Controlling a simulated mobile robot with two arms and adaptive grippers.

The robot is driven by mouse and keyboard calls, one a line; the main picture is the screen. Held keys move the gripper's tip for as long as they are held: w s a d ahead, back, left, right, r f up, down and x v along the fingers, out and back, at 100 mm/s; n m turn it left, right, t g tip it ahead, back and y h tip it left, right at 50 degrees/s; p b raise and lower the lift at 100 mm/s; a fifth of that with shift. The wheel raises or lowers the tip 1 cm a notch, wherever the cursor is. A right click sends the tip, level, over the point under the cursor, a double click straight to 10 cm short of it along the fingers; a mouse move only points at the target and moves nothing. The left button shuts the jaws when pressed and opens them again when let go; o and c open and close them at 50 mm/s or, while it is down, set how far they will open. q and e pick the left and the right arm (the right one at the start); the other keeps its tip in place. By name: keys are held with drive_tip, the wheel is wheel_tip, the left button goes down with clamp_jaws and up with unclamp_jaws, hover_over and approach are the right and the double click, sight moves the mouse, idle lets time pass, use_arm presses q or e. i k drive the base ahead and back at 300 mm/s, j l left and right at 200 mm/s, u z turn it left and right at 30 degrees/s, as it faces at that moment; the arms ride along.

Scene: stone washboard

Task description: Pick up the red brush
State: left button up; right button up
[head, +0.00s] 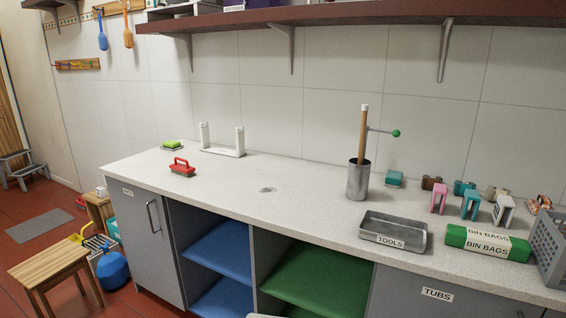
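The red brush (182,168) has an arched red handle over a block-shaped base. It lies on the pale speckled countertop (255,215), toward the left end and close to the front edge. Nothing is touching it. Neither of my grippers shows in the head view.
A green sponge (172,144) lies behind the brush, and a white two-post holder (222,150) stands to its right. A metal canister (358,182), a tools tray (393,232) and a bin bags box (487,244) stand farther right. A shelf (360,14) overhangs the counter.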

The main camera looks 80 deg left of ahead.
sight(186, 171)
drive_tip(key=u, duration=3.45)
drive_tip(key=i+u, duration=0.3)
drive_tip(key=i, duration=0.55)
